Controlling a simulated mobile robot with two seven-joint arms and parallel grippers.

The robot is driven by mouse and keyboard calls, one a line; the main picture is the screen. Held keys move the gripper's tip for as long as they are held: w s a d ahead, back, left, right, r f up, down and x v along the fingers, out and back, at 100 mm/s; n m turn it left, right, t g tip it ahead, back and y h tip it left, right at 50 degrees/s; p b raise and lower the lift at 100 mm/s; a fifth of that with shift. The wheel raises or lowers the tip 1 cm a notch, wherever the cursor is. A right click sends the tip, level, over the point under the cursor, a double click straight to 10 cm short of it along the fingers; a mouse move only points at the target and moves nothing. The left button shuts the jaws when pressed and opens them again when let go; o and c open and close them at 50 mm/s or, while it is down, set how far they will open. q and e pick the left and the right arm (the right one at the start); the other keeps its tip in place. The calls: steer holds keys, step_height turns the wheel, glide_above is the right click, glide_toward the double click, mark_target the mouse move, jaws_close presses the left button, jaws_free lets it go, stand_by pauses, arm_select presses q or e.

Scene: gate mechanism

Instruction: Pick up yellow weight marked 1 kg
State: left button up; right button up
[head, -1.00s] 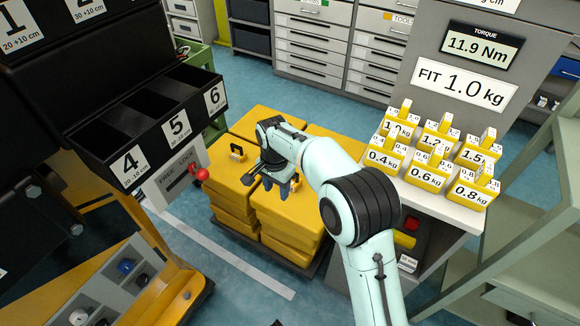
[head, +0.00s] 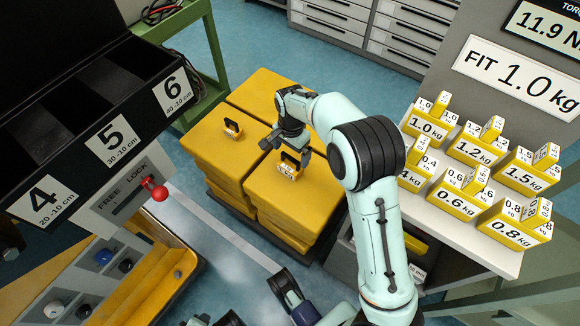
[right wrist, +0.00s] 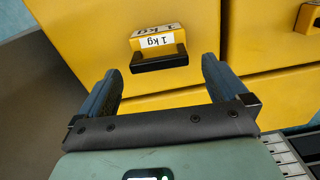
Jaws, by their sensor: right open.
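The yellow weight marked 1 kg (head: 288,171) sits on the near right stack of yellow blocks and has a black handle. In the right wrist view the same weight (right wrist: 158,41) shows its 1 kg label and handle, beyond the fingertips. My right gripper (head: 288,142) is just above and beside it in the head view. Its two fingers (right wrist: 163,72) are spread, with nothing between them, and the weight lies ahead of the gap, apart from them. Dark parts at the bottom edge of the head view seem to be my left gripper (head: 288,290), mostly cut off.
A similar small weight (head: 232,129) stands on the left stack. Several yellow weights marked 0.6 to 1.5 kg stand on a white shelf (head: 455,225) at right. Black numbered bins (head: 85,140) and a red-knobbed lever (head: 158,191) are at left.

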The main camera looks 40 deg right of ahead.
mark_target(290, 157)
steer(key=shift+s+a+f, duration=0.1)
steer(key=shift+a+f, duration=0.1)
steer(key=shift+f, duration=0.8)
steer(key=shift+f+b, duration=0.45)
steer(key=shift+f, duration=0.25)
arm_select(q)
steer(key=shift+s+a+f, duration=0.15)
steer(key=shift+a+f, duration=0.1)
steer(key=shift+f, duration=0.25)
steer(key=shift+s+a+f, duration=0.1)
steer(key=shift+a+f, duration=0.1)
steer(key=shift+f, duration=0.3)
arm_select(e)
jaws_close()
steer(key=shift+r, duration=0.15)
